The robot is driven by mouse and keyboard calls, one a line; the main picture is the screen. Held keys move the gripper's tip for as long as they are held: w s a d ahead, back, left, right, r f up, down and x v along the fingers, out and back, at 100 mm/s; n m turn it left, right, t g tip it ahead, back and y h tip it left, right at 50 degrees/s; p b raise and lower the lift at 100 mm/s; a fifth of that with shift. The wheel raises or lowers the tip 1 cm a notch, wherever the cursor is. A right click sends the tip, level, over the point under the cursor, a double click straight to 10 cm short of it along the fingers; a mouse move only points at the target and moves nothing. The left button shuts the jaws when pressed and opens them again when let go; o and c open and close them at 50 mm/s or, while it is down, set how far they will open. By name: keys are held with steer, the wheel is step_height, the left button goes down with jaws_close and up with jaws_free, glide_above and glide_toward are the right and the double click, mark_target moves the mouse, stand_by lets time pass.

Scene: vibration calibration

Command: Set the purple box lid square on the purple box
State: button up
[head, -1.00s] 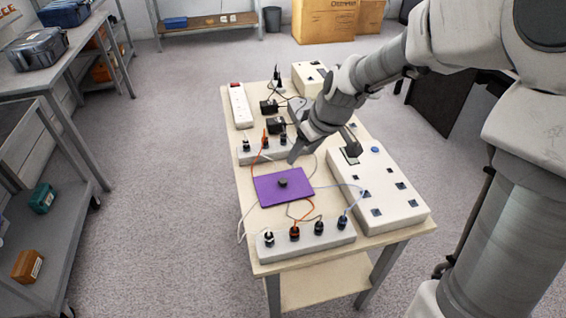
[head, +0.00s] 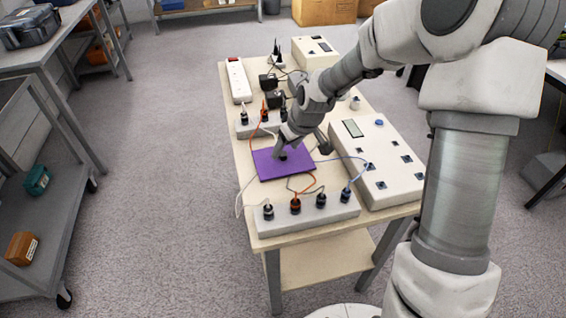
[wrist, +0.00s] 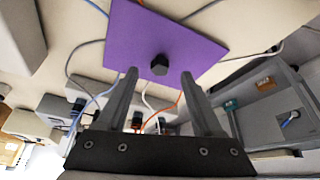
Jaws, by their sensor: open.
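A purple square lid (head: 266,163) with a black knob lies flat among cables in the middle of the wooden table. It also shows in the wrist view as a purple panel (wrist: 150,32) with its dark knob (wrist: 159,64). I cannot make out a purple box separate from this panel. My gripper (head: 284,152) is at the knob and hides part of the lid. In the wrist view my gripper (wrist: 158,76) is open, with a finger on each side of the knob and a gap to both.
A grey power strip (head: 300,219) with several plugs lies in front of the lid, and another (head: 254,128) behind it. A white socket panel (head: 372,170) is to the right. Orange and blue cables run close around the lid. A steel shelf (head: 50,180) stands at left.

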mark_target(283, 158)
steer(key=x, duration=0.2)
steer(key=shift+a+f, duration=0.1)
steer(key=shift+f, duration=0.2)
steer(key=shift+w, duration=0.1)
jaws_close()
steer(key=shift+r, duration=0.15)
